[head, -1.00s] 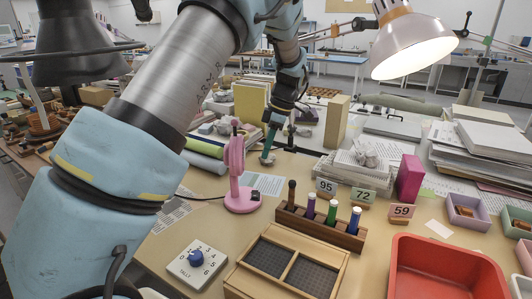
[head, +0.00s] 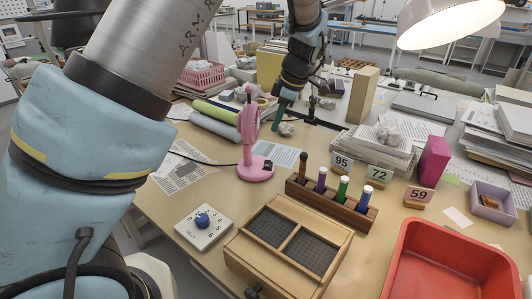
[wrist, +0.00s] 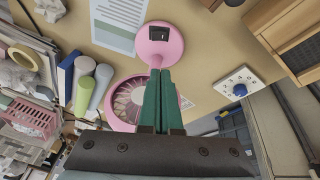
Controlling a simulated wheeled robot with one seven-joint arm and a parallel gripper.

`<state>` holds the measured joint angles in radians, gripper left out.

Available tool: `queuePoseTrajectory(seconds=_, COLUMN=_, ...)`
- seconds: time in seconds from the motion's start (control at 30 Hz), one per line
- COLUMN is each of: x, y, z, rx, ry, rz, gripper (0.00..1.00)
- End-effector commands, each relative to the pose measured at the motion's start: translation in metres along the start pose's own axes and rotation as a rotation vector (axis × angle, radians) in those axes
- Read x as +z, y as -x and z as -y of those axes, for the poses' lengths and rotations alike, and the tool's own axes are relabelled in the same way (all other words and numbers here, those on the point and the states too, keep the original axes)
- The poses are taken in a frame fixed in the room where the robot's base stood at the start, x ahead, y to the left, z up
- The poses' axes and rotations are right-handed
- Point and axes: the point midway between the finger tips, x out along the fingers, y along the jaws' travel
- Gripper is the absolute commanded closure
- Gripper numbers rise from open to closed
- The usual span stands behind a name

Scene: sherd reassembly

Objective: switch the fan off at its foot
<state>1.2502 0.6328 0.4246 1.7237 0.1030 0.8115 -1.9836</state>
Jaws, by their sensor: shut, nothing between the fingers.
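The pink fan (head: 249,128) stands upright on the table on a round foot (head: 256,174). A small black switch (head: 268,164) sits on the foot. In the wrist view the foot (wrist: 145,48) shows at the top, with the dark switch (wrist: 158,34) on it; its setting is too small to tell. The fan's round cage (wrist: 128,98) lies partly behind my fingers there. My gripper (head: 276,128) has green fingers and is beyond the fan, a little to its right. In the wrist view my gripper (wrist: 160,72) is shut and empty, its tips pointing toward the foot.
A wooden rack (head: 325,205) with several coloured tubes stands right of the foot. A dial box (head: 203,226) and a wooden tray (head: 235,245) are in front. Rolled tubes (head: 215,118) lie left of the fan. Paper (head: 281,156) lies by the foot. A lamp (head: 450,22) hangs at upper right.

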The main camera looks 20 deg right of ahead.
Motion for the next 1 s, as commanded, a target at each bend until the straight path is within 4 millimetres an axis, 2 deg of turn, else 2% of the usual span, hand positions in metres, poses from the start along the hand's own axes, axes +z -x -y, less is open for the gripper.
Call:
queuePoseTrajectory(seconds=0.13, x=-0.001, y=-0.007, z=0.0, rx=-0.003, ry=0.0, rz=-0.001, gripper=1.0)
queuePoseTrajectory(seconds=0.27, x=-0.001, y=-0.025, z=0.001, rx=-0.005, ry=0.0, rz=-0.002, gripper=1.0)
queuePoseTrajectory(seconds=0.63, x=-0.002, y=-0.101, z=0.001, rx=-0.006, ry=0.001, rz=-0.002, gripper=1.0)
queuePoseTrajectory(seconds=0.8, x=0.006, y=-0.122, z=-0.005, rx=-0.003, ry=0.0, rz=-0.001, gripper=1.0)
queuePoseTrajectory(seconds=1.0, x=0.01, y=-0.135, z=-0.009, rx=-0.002, ry=-0.001, rz=0.0, gripper=1.0)
